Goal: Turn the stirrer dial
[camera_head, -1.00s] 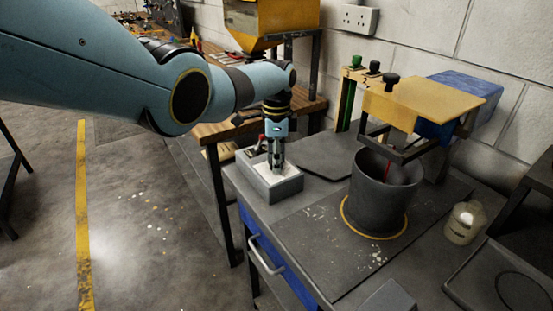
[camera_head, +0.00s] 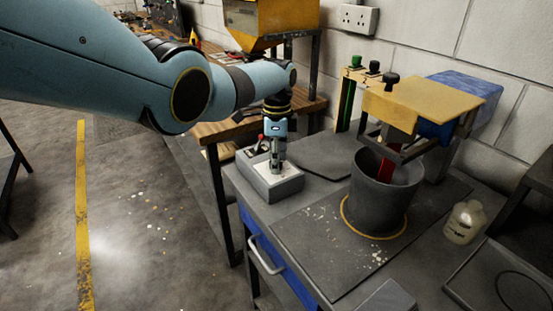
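A grey control box (camera_head: 284,188) with a pale top plate (camera_head: 262,169) stands at the left end of the bench. My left gripper (camera_head: 276,170) points straight down onto this plate, its fingers close together. The stirrer dial is hidden at the fingertips, where the gripper appears shut on it. A dark grey bucket (camera_head: 377,205) stands to the right under the yellow-topped stirrer head (camera_head: 425,98). A red stirrer part (camera_head: 386,168) reaches down into the bucket. My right gripper is not in view.
A small red-tipped lever (camera_head: 261,138) stands on the box beside the gripper. A pale bottle (camera_head: 465,222) and a dark tray (camera_head: 505,283) are at the right. The bench front around the mat (camera_head: 325,250) is clear.

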